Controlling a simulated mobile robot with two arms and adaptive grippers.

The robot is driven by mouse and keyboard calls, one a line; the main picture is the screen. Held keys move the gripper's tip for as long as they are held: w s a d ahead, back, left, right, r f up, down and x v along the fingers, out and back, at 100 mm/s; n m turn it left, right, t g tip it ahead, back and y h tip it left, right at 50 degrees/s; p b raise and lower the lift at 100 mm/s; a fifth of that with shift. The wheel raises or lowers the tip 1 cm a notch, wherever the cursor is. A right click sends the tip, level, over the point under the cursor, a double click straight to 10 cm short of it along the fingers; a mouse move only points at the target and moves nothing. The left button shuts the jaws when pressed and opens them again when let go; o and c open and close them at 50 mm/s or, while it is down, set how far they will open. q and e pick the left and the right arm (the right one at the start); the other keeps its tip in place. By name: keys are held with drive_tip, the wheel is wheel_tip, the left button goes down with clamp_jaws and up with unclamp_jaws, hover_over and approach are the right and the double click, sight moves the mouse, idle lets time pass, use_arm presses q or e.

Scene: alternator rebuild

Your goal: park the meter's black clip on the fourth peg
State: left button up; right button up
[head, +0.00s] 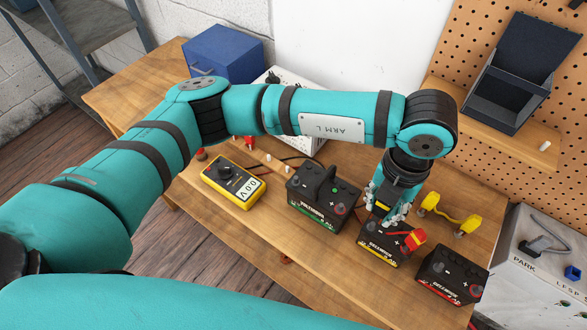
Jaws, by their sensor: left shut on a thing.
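The yellow meter (233,183) lies on the bench left of the batteries, with its display reading 0.0 V. My left gripper (382,212) points down over the middle battery (380,250), which has a yellow label. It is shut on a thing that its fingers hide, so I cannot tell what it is. Short pale pegs (267,157) stand near the meter, partly behind my arm. I cannot make out the black clip or clearly pick out the fourth peg. My right gripper is out of view.
A green-labelled battery (322,200) with a handle and a red-labelled battery (452,275) flank the middle one. A grey PARK box (540,265) is at right. An open black box (515,85) sits on the shelf. The front-left bench is clear.

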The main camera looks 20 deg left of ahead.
use_arm(q)
wheel_tip(320, 180, up, 6)
drive_tip(key=p, duration=0.2)
drive_tip(key=shift+p, duration=0.4)
drive_tip(key=w+a+m+b, duration=0.3)
drive_tip(key=w+a+b, duration=0.3)
drive_tip(key=a, duration=0.5)
drive_tip(key=w+a+m+b, duration=0.35)
drive_tip(key=w+a, duration=0.35)
drive_tip(key=a, duration=0.5)
drive_tip(key=shift+n, duration=0.25)
drive_tip(key=f+b, duration=0.3)
drive_tip(key=f, duration=0.1)
drive_tip(key=f+b, duration=0.4)
drive_tip(key=d+f+b, duration=0.1)
drive_tip(key=f+b, duration=0.2)
drive_tip(key=f, duration=0.2)
drive_tip(key=shift+b, duration=0.3)
drive_tip(key=shift+f+b, duration=0.4)
drive_tip(key=shift+f, duration=0.15)
drive_tip(key=shift+f, duration=0.1)
drive_tip(key=shift+f+b, duration=0.95)
drive_tip(key=shift+f, duration=0.15)
